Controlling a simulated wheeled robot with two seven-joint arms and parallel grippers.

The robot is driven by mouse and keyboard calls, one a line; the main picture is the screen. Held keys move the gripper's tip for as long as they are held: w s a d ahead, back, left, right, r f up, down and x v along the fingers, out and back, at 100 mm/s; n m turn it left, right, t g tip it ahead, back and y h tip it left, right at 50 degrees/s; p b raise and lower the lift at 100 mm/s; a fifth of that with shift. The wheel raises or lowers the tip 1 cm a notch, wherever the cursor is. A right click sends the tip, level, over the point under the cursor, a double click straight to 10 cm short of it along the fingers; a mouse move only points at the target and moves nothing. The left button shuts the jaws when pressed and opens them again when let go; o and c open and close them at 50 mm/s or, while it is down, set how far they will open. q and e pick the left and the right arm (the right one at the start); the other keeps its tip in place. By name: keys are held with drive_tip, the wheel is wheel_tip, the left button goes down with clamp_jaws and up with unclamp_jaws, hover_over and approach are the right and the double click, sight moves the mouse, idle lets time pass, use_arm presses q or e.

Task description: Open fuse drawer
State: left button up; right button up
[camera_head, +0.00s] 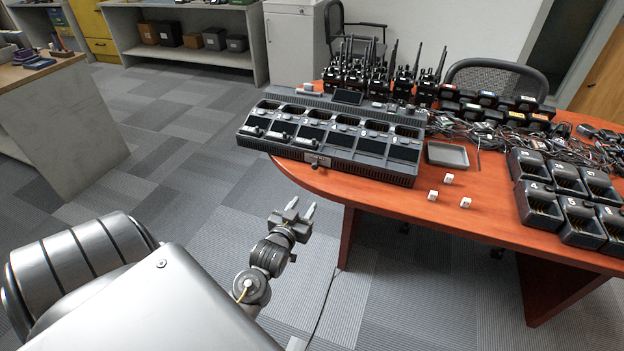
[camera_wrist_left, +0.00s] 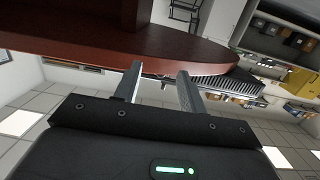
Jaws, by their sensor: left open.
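The long dark multi-bay charger (camera_head: 335,133) lies on the left end of the red-brown table. A small light plate (camera_head: 318,160) on its front face looks like the fuse drawer's front; it sits about flush, too small to make out fully. My left gripper (camera_head: 302,205) is open and empty, over the floor in front of the table's edge, nearer to me than the plate and apart from it. In the left wrist view my two fingers (camera_wrist_left: 159,80) stand apart, with the tabletop edge and the charger's ribbed side (camera_wrist_left: 238,85) beyond them. My right gripper is not in view.
The table (camera_head: 400,198) also holds a shallow grey tray (camera_head: 447,155), several small white cubes (camera_head: 449,179), upright radios (camera_head: 385,75), tangled cables (camera_head: 530,145) and numbered single chargers (camera_head: 560,205). A grey counter (camera_head: 75,125) stands at left. The carpet between is clear.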

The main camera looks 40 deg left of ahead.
use_arm(q)
drive_tip(key=t, duration=0.1)
approach(314, 167)
drive_tip(key=shift+y, duration=0.3)
drive_tip(key=x, duration=0.8)
drive_tip(key=shift+w+d+f, duration=0.15)
clamp_jaws()
